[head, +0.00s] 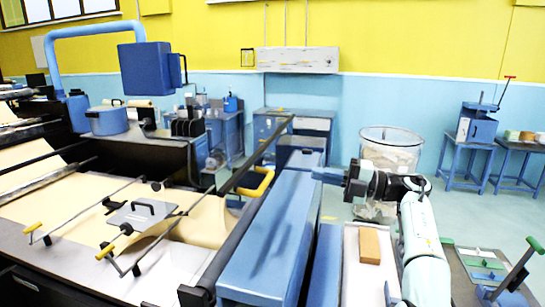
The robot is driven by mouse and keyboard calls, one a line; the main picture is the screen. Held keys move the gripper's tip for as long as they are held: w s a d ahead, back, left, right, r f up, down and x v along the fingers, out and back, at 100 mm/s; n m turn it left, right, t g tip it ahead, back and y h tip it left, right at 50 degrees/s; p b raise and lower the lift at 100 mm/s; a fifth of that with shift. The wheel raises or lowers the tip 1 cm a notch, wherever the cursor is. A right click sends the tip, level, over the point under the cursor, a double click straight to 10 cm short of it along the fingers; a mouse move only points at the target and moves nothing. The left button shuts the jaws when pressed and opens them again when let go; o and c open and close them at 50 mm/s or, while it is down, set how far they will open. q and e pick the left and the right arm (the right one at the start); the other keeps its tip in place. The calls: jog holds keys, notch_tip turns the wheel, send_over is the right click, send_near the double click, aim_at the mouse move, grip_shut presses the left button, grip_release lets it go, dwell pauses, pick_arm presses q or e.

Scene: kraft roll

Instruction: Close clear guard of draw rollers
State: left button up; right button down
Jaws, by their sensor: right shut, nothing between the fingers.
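A long blue housing (270,240) runs away from me in the middle, with a long dark bar or roller (235,180) along its left side. A yellow handle (263,184) sits between the bar and the housing's far part. I cannot make out the edges of a clear guard, so I cannot tell how far open it stands. My right gripper (322,174) is shut and empty, pointing left at the far right end of the housing; I cannot tell if it touches it. My left gripper is not in view.
Brown paper web (75,215) lies left, with yellow-handled rods and a grey plate (142,214) above it. A clear bin (390,150) of scraps stands behind my right arm. A tan block (370,245) lies on a white surface beside the arm.

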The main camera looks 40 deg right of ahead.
aim_at(255, 160)
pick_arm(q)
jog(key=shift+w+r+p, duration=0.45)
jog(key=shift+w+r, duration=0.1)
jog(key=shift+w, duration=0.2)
pick_arm(e)
jog(key=x, duration=1.4)
jog(key=shift+r, duration=0.15)
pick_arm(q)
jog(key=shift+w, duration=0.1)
